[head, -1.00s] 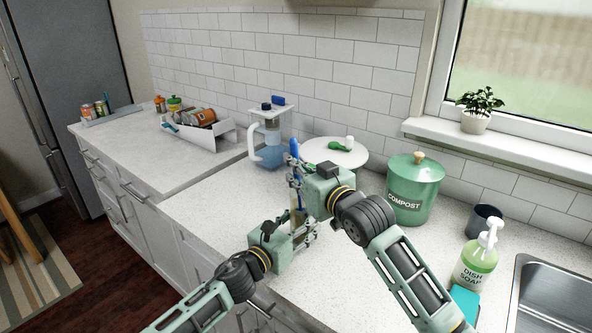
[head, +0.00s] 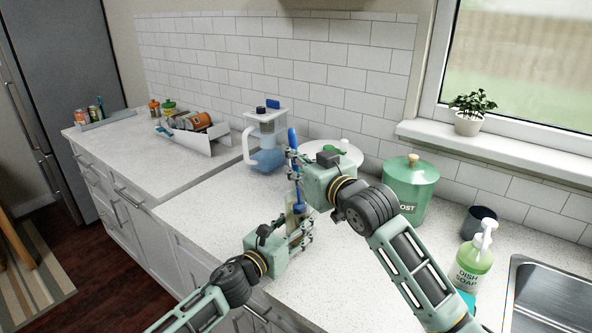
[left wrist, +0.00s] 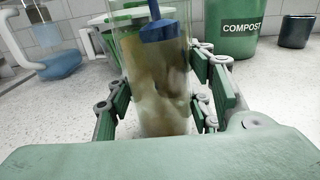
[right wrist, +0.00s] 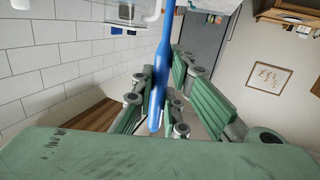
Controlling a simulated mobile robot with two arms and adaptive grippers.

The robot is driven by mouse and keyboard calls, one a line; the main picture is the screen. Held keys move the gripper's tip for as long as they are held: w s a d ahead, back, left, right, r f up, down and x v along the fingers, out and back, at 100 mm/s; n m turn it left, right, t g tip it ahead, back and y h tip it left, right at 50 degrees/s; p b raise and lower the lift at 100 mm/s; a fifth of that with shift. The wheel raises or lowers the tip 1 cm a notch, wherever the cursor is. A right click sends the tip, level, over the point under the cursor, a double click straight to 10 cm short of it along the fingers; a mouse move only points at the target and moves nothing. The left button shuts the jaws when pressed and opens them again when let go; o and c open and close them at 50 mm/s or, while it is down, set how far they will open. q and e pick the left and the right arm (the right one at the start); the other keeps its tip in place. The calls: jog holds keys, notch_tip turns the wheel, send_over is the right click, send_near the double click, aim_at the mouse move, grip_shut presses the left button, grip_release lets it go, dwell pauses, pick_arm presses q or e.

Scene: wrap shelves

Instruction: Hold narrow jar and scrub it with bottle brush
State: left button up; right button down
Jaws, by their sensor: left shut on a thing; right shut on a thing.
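The narrow jar (left wrist: 160,95) is clear, with brownish residue on its lower part, and stands roughly upright in the left wrist view. It is partly hidden in the head view (head: 297,216). My left gripper (head: 303,236) is shut around its sides. The blue bottle brush (head: 292,140) is upright, and its blue lower part (left wrist: 163,28) shows within the jar's upper part. I cannot clearly tell bristles from residue. My right gripper (head: 295,172) is shut on the brush handle (right wrist: 159,88), above the jar and my left gripper.
A dish soap bottle (head: 473,264), a dark cup (head: 479,222) and the sink (head: 550,300) are at right. The counter left of the grippers (head: 205,200) is clear.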

jog(key=shift+r, duration=1.35)
jog(key=shift+f, duration=3.05)
jog(key=shift+a, duration=0.1)
jog(key=shift+w+a, duration=0.2)
jog(key=shift+a, duration=0.2)
jog(key=shift+r, duration=0.1)
jog(key=shift+r, duration=8.55)
